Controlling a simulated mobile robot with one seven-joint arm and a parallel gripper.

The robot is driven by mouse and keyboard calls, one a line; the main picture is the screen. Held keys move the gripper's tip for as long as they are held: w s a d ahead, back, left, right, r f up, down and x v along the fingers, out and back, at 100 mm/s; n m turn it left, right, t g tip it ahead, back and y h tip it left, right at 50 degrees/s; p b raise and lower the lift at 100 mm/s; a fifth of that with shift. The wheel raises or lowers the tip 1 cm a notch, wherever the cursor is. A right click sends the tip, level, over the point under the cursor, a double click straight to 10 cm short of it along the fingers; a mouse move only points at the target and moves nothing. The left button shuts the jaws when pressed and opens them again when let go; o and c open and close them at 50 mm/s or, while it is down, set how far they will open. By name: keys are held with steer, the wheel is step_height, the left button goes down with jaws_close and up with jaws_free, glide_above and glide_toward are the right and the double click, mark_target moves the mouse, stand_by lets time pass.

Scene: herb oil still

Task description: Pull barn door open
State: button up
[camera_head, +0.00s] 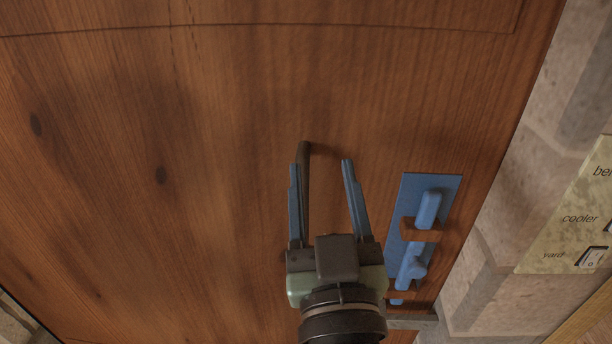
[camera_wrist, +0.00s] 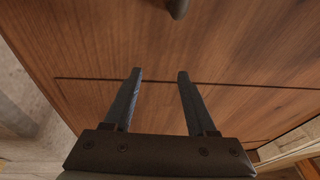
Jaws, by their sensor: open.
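The brown wooden barn door (camera_head: 220,120) fills most of the head view and also shows in the wrist view (camera_wrist: 230,50). A dark bar handle (camera_head: 304,155) stands on it, partly hidden behind my gripper's left finger. The handle's rounded end (camera_wrist: 178,8) shows at the top edge of the wrist view, beyond the fingertips. My gripper (camera_head: 321,165) is open, with nothing visible between its blue fingers (camera_wrist: 160,72). I cannot tell whether the left finger touches the handle. A blue bolt (camera_head: 428,210) on a blue plate is mounted right of my gripper, near the door's right edge.
A stone wall (camera_head: 520,190) borders the door on the right. It carries a pale switch panel (camera_head: 570,235) labelled "cooler" and "yard". A metal bracket (camera_head: 412,321) sits below the bolt. The door face left of my gripper is clear.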

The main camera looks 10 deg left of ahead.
step_height(320, 180, down, 11)
steer(key=s+g, duration=0.3)
steer(key=a+p+x, duration=0.1)
steer(key=p+x, duration=0.3)
steer(key=x, duration=0.9)
steer(key=shift+f, duration=0.15)
steer(key=shift+w, duration=0.15)
jaws_close()
stand_by(0.5)
